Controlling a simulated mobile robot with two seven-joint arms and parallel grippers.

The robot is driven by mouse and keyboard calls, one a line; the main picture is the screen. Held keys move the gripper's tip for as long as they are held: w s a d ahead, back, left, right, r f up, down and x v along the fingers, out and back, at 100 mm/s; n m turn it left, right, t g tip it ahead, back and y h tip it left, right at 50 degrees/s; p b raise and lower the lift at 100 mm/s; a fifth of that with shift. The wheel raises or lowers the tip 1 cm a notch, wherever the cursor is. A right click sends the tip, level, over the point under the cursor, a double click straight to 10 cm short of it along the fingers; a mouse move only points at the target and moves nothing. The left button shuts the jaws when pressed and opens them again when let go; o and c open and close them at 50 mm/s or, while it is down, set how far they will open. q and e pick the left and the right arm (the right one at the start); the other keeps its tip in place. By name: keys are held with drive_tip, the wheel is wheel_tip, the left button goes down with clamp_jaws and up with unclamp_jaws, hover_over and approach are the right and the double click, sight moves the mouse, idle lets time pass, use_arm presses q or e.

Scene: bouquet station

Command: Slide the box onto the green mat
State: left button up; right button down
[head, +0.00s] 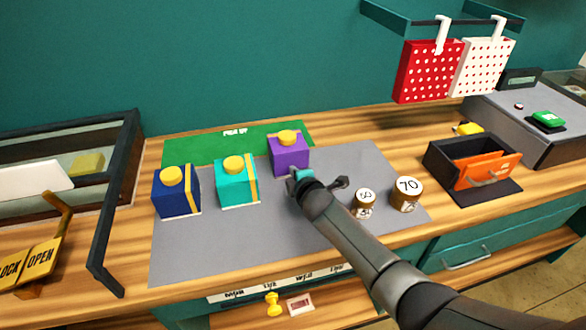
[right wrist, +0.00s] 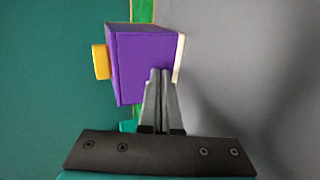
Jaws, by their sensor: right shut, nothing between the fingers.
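The purple box (head: 289,155) with a yellow knob on top stands upright at the back of the grey work mat, by the front edge of the green mat (head: 195,152). The green mat has white lettering at its back. My right gripper (head: 301,178) is shut and empty at the near side of the purple box. In the right wrist view, its closed fingers (right wrist: 161,85) overlap the side of the purple box (right wrist: 140,60); I cannot tell if they touch. A green strip of mat shows beyond the box. My left gripper is not in view.
A blue box (head: 176,195) and a teal box (head: 233,185) stand left of the purple one. Two round weights (head: 407,192) stand to the right, near a black bin (head: 455,160) with an orange front. The grey mat (head: 200,250) is clear in front.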

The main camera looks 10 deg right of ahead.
sight(291, 164)
drive_tip(key=shift+w, duration=0.1)
drive_tip(key=shift+w+a+b, duration=0.1)
drive_tip(key=shift+w+b, duration=1.25)
drive_tip(key=shift+w, duration=0.6)
drive_tip(key=shift+w+b, duration=1.65)
drive_tip(key=shift+w+a, duration=0.1)
drive_tip(key=shift+w, duration=0.25)
drive_tip(key=shift+b, duration=0.3)
